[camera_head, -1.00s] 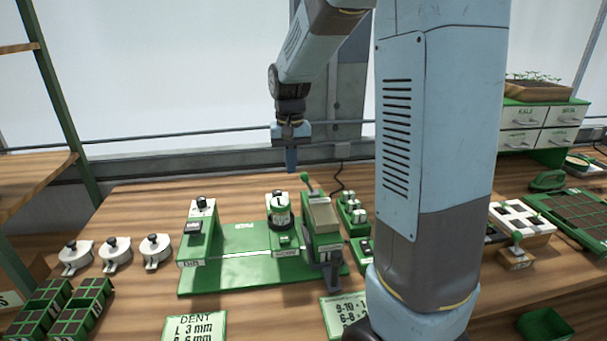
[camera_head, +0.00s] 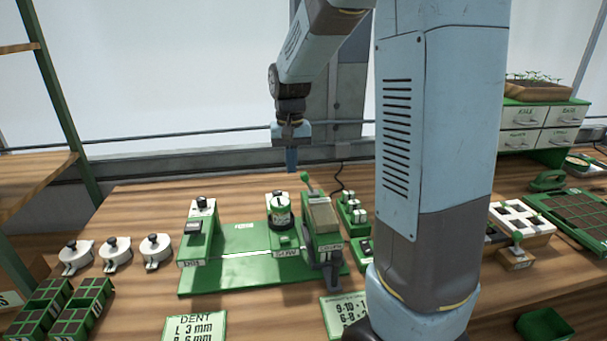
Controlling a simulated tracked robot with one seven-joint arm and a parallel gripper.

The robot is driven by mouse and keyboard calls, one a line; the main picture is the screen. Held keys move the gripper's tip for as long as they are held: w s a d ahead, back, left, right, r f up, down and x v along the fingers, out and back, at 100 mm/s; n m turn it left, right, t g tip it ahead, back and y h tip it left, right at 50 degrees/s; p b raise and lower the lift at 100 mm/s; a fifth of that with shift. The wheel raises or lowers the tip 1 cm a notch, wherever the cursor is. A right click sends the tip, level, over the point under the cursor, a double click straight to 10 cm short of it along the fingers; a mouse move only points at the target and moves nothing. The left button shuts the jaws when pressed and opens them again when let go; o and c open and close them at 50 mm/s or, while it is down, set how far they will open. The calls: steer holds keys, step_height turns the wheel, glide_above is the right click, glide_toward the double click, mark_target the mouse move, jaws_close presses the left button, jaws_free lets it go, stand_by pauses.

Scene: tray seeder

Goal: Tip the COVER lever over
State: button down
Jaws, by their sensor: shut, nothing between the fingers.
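The green seeder base (camera_head: 240,275) stands on the wooden bench with several stations on it. The COVER station (camera_head: 326,228) is at its right end, a brown-topped hopper in a green frame. Its lever ends in a green ball knob (camera_head: 304,177) that leans up and to the left over the hopper. My gripper (camera_head: 291,168) points down, just left of the knob and near its height in the picture. Its blue fingers are shut with nothing between them. I cannot tell how far it is from the knob in depth.
The SOW station (camera_head: 281,214) with its round drum stands just left of the COVER station. The dent station (camera_head: 199,230) is at the base's left end.

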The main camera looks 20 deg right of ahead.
mark_target(304, 174)
steer(key=shift+f, duration=0.1)
stand_by(0.3)
steer(key=shift+f, duration=1.55)
steer(key=shift+d, duration=0.1)
steer(key=shift+s+d, duration=0.25)
steer(key=shift+d, duration=0.7)
steer(key=shift+s+d+f, duration=0.1)
steer(key=shift+s+d, duration=0.1)
steer(key=shift+d, duration=0.25)
steer(key=shift+f, duration=0.1)
